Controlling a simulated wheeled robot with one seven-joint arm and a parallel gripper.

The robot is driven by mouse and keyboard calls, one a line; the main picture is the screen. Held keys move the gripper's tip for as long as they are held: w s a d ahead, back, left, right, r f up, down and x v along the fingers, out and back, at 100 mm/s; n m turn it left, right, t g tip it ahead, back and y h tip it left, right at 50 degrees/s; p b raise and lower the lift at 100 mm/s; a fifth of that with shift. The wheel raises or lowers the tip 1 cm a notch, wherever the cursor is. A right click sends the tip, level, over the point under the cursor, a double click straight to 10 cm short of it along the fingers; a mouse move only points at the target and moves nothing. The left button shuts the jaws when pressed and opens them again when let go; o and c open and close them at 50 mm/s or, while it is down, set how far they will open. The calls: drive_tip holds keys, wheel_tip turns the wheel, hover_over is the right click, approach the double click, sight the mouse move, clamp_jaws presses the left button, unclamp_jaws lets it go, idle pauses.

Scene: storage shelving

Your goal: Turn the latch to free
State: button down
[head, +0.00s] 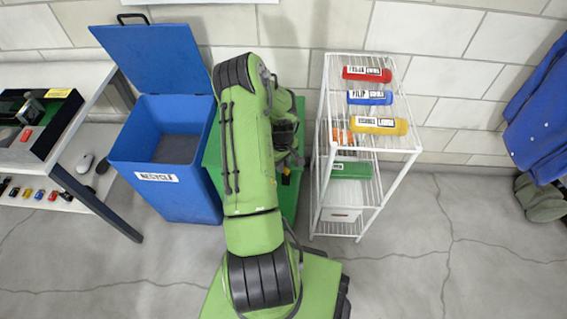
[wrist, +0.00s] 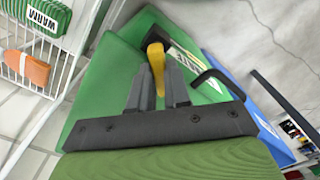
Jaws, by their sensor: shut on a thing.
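The yellow latch (wrist: 156,52) shows in the wrist view as a short handle against a green box (wrist: 122,62). A black part sits by its far end. My gripper (wrist: 157,82) has one finger on each side of the latch and is shut on it. In the head view my green arm reaches down over the green box (head: 210,155), which stands between the blue bin and the white rack.
The open blue bin (head: 190,198) stands close on the left. The white wire rack (head: 328,110) with labelled rolls stands close on the right; part of it shows in the wrist view. A black bent bar (wrist: 218,80) is near my right finger.

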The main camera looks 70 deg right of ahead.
drive_tip(key=n, duration=0.4)
drive_tip(key=shift+w+a, duration=0.15)
drive_tip(key=shift+a, duration=0.15)
drive_tip(key=shift+a+n, duration=0.15)
drive_tip(key=shift+n, duration=0.9)
drive_tip(key=shift+a+n, duration=0.15)
drive_tip(key=shift+n, duration=0.9)
drive_tip(key=c, duration=1.1)
unclamp_jaws()
wheel_tip(320, 180, up, 16)
drive_tip(key=p, duration=0.4)
drive_tip(key=shift+f+p, duration=0.1)
drive_tip(key=shift+p, duration=0.2)
